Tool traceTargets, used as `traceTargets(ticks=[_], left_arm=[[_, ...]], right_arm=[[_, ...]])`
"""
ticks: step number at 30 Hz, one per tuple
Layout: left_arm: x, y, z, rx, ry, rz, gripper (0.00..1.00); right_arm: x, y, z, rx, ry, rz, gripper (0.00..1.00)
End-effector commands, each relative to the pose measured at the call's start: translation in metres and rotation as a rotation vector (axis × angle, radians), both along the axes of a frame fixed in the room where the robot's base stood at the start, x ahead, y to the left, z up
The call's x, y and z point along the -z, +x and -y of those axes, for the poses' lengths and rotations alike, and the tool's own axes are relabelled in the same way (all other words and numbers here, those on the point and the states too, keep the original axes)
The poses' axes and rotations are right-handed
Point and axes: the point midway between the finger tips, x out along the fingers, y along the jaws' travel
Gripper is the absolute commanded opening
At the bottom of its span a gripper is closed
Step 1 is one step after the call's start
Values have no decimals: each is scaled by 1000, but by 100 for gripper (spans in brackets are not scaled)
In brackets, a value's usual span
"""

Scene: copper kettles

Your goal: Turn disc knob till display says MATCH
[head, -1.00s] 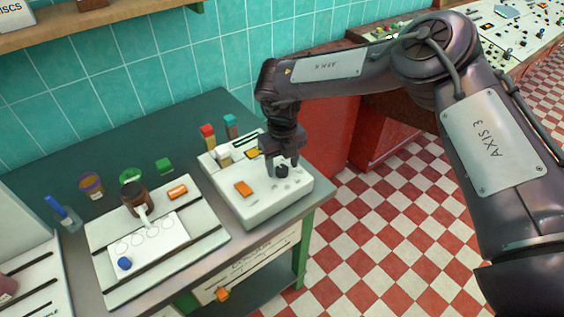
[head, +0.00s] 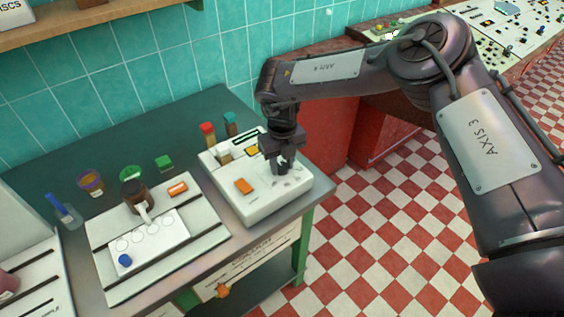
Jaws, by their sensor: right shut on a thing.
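A white device (head: 259,208) stands at the right end of the dark green table. It has an orange button (head: 243,186) and a small yellow-orange patch (head: 252,151) on its top. The dark disc knob, on the device's right part, is largely hidden by my right gripper. My right gripper (head: 282,171) points down over that spot and is shut on the knob. No display text can be read. My left gripper is not in view.
A white tray (head: 213,236) with a card, a brown jar (head: 137,196) and a blue cap stands left of the device. Red-topped (head: 208,131) and teal-topped (head: 231,122) bottles stand behind it.

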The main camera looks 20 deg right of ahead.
Motion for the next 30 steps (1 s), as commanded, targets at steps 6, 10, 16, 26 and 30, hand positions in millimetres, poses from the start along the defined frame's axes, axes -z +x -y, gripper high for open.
traceTargets(ticks=[6,10,16,26,30], left_arm=[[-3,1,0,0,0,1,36],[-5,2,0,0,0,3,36],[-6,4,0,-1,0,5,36],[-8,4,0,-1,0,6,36],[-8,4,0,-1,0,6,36]], right_arm=[[-1,1,0,112,2,1,10],[-1,1,0,211,2,1,10],[-1,1,0,374,3,1,10],[-2,1,0,583,1,2,10],[-2,2,0,634,1,3,10]])
